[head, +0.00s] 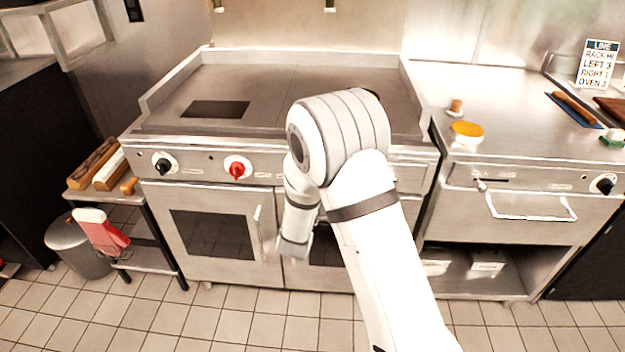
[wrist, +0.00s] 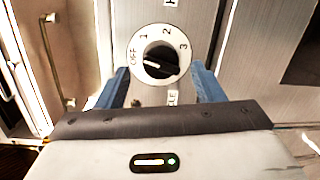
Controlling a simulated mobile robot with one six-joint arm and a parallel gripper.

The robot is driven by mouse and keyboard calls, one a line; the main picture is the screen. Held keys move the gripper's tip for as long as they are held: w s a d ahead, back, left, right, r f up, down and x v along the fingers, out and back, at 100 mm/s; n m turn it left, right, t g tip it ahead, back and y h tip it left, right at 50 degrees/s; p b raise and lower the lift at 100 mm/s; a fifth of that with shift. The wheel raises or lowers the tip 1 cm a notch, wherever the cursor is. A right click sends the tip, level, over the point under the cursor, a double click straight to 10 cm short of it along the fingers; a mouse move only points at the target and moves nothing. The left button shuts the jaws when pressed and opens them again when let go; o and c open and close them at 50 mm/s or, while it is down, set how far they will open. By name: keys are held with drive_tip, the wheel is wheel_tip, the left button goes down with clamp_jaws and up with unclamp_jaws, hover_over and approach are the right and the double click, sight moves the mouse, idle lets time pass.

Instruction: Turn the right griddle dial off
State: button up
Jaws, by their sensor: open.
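A black dial knob (wrist: 161,62) sits on a round white plate marked OFF, 1, 2 and 3 in the wrist view. A white mark on the knob lies on its left side, toward the OFF label; I cannot tell whether it lines up exactly. My gripper (wrist: 160,88) is open, its blue fingers to the left and right of the dial and apart from the knob. How far the fingertips are from the panel is unclear. In the head view my arm hides this dial. A black dial (head: 163,166) and a red dial (head: 237,170) show on the griddle front.
The griddle (head: 270,85) has a flat top with raised sides. An oven door handle (head: 257,232) stands out below the panel and also shows at the wrist view's left. The tiled floor in front is clear.

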drive_tip(key=s, duration=0.3)
drive_tip(key=s+a, duration=0.1)
drive_tip(key=s, duration=0.1)
drive_tip(key=shift+s+r, duration=0.2)
drive_tip(key=shift+s, duration=0.1)
drive_tip(key=shift+d, duration=0.1)
